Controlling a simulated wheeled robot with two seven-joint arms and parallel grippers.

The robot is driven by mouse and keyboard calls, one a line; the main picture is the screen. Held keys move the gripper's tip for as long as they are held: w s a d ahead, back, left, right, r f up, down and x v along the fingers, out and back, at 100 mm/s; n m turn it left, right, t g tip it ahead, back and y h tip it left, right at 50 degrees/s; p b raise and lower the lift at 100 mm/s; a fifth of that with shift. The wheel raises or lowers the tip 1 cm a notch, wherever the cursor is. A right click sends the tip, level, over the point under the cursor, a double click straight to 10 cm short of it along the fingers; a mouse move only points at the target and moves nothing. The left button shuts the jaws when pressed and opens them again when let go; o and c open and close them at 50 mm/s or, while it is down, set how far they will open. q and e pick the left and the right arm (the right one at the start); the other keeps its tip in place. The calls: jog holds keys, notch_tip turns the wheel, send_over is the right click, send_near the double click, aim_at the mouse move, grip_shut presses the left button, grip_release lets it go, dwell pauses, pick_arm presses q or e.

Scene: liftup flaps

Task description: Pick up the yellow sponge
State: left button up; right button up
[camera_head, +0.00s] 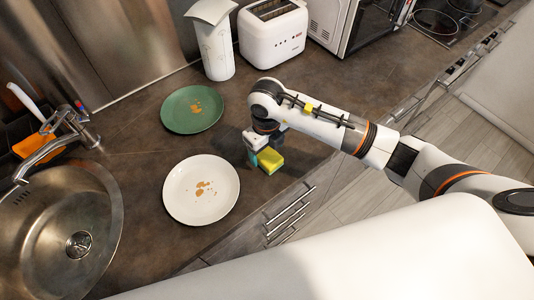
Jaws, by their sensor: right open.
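The yellow sponge (270,160), with a green side, sits on the dark counter near its front edge, to the right of the white plate. My right gripper (254,152) is at the sponge's left side, with the wrist just above it. The gripper is open. Its fingers are small and partly hidden by the wrist, so I cannot tell whether they touch the sponge. My left gripper is not in view.
A white plate (178,208) and a green plate (178,114), both with crumbs, lie to the left. A metal sink (100,237) and faucet are at the far left. A paper towel holder (216,52), toaster (262,46) and microwave (352,12) stand behind.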

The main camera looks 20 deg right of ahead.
aim_at(267, 155)
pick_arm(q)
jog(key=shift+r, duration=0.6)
pick_arm(e)
jog(key=shift+f, duration=1.55)
jog(key=shift+c, duration=0.3)
jog(key=c, duration=1)
jog(key=shift+o, duration=0.2)
notch_tip(267, 155, up, 9)
jog(key=shift+b, duration=0.95)
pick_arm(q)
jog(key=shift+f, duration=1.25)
pick_arm(e)
jog(key=shift+r, duration=0.55)
